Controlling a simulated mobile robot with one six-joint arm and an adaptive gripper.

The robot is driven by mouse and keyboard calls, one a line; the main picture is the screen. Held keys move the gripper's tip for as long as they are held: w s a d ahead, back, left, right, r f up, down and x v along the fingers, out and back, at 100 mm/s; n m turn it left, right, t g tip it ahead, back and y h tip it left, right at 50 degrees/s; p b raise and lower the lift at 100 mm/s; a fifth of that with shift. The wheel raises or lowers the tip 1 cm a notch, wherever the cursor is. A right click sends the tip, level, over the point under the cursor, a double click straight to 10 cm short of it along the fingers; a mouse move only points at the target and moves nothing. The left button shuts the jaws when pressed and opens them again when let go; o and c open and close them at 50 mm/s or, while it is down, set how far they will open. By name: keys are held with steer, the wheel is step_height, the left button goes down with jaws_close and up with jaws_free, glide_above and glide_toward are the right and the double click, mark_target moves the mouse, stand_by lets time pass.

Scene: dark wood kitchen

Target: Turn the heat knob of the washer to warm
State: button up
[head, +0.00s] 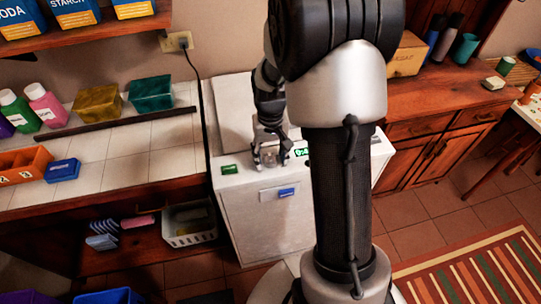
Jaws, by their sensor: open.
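The washer (252,222) is a white box in the middle of the head view, between the tiled counter and the wooden cabinets. Its top panel carries a green button or label (229,169) at the left and a green-lit display (301,152) further right. My gripper (270,163) is open and low over the panel between these two. I cannot tell whether it touches the panel. The heat knob cannot be made out; the gripper and my arm cover part of the panel. A blue label (287,192) is on the washer's front.
The tiled counter (120,155) at left holds bottles, two boxes and an orange bin (24,172). A white basket (190,224) stands on the lower shelf. A wooden cabinet (440,150) is at right. A power cord (197,80) hangs behind the washer. A striped rug lies at lower right.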

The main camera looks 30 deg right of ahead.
steer(key=shift+c, duration=0.4)
steer(key=c, duration=1)
steer(key=shift+m, duration=0.3)
steer(key=m+p, duration=0.2)
steer(key=m, duration=0.3)
steer(key=shift+r+m+p, duration=0.1)
steer(key=shift+m+p, duration=0.2)
steer(key=shift+p, duration=0.1)
steer(key=m+p, duration=0.1)
steer(key=m, duration=0.4)
steer(key=shift+p, duration=0.3)
steer(key=shift+m, duration=0.4)
steer(key=o, duration=1.1)
